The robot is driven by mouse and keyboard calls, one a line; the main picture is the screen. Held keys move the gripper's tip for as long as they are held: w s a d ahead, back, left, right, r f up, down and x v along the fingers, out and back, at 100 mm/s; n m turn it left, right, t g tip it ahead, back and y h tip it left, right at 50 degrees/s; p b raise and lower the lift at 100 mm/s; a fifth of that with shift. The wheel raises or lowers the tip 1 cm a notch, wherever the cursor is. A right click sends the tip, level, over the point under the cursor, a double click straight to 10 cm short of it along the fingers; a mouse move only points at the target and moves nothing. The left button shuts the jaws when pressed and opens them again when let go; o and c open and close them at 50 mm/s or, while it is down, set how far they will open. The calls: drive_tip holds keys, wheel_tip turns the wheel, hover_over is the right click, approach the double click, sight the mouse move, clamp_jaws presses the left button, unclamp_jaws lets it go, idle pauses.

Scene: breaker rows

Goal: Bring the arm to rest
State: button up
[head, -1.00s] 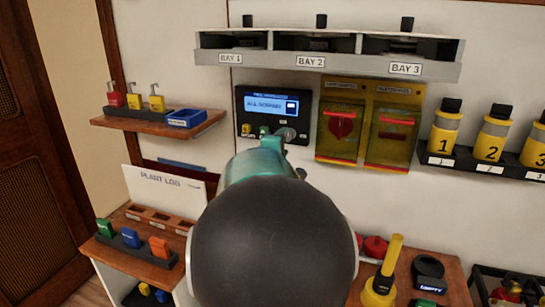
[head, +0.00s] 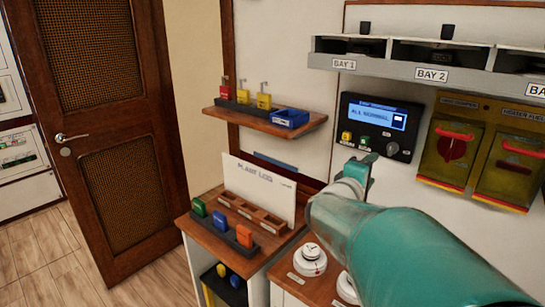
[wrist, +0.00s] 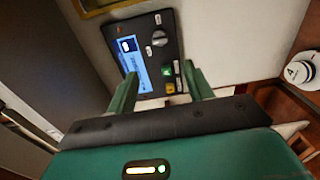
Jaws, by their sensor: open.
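My gripper (head: 362,172) is at the end of my teal arm, in the lower right of the head view. It is in front of the wall, just below the control panel (head: 380,126), whose blue screen reads "ALL NORMAL". In the wrist view my gripper (wrist: 160,88) shows two green fingers apart, with nothing held between them. The panel (wrist: 148,52) lies beyond the fingertips there, with its dark knob and green button in sight. I cannot tell the exact gap to the panel. My arm hides part of the lower bench.
A shelf (head: 222,112) with red and yellow padlocks and a blue tray is left of the panel. Below stands a bench (head: 208,229) with coloured tags and a plant log. Yellow covers (head: 447,150) and bays hang at right. A brown door (head: 100,120) and bare floor are at left.

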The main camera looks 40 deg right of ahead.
drive_tip(key=w+a+n+t+y, duration=0.2)
drive_tip(key=w+a+t+y, duration=0.7)
drive_tip(key=w+a, duration=0.5)
drive_tip(key=a+f+t+y, duration=0.1)
drive_tip(key=a+f+y, duration=0.15)
drive_tip(key=a, duration=0.55)
drive_tip(key=a+f+y, duration=0.1)
drive_tip(key=a+y, duration=0.2)
drive_tip(key=a, duration=0.5)
drive_tip(key=s+a+f+m+g+y, duration=0.3)
drive_tip(key=s+a+f+g, duration=0.4)
drive_tip(key=s+a, duration=0.5)
drive_tip(key=shift+s+a+f+m, duration=0.15)
drive_tip(key=shift+a+f+m, duration=0.4)
drive_tip(key=shift+a, duration=0.2)
